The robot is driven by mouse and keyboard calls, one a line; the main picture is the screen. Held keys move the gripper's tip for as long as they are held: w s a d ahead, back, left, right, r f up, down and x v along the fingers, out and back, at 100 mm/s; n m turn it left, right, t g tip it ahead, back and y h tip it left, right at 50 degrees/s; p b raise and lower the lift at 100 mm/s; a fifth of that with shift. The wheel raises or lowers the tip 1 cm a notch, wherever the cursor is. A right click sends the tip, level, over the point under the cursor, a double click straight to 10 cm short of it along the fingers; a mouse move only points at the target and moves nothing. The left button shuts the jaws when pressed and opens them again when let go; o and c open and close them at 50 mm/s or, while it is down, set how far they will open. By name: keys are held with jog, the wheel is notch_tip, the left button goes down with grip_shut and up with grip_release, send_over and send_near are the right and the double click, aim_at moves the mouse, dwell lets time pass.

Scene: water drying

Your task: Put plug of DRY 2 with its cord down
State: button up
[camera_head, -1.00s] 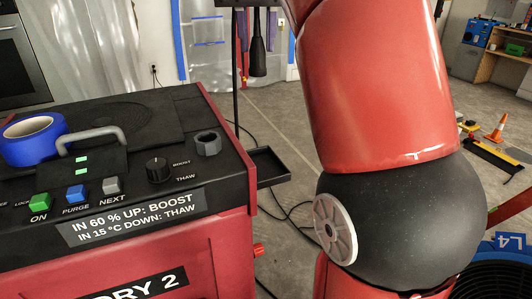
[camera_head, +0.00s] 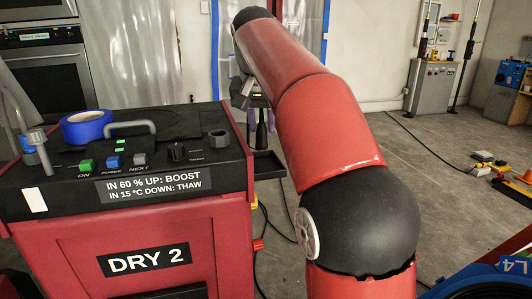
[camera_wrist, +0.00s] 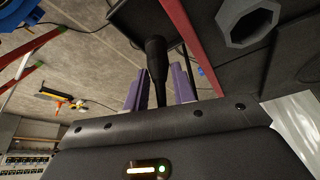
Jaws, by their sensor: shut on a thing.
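The DRY 2 machine (camera_head: 60,250) is a red cabinet with a black top, at the left in the head view. My gripper (camera_head: 246,92) is beyond its right rear corner, above the small black side tray (camera_head: 268,165). The black plug (camera_head: 262,128) hangs below my gripper. In the wrist view the plug (camera_wrist: 156,62) is between the two purple fingers of my gripper (camera_wrist: 158,88), which is shut on it. The tray (camera_wrist: 125,18) shows near the plug's far end; I cannot tell whether they touch. The cord is mostly hidden.
A grey hexagonal ring (camera_head: 218,140), a knob (camera_head: 177,152), coloured buttons (camera_head: 85,165) and blue tape (camera_head: 86,126) are on the machine's top. A cable (camera_head: 283,225) lies on the floor beside it. The floor (camera_head: 440,150) to the right is largely open.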

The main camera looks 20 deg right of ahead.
aim_at(261, 142)
jog(key=shift+f+b, duration=2.2)
jog(key=shift+f, duration=0.2)
jog(key=shift+f, duration=0.15)
jog(key=o, duration=0.7)
jog(key=p+v, duration=0.4)
jog(key=v, duration=0.8)
jog(key=shift+r+p, duration=0.2)
jog(key=shift+p, duration=0.15)
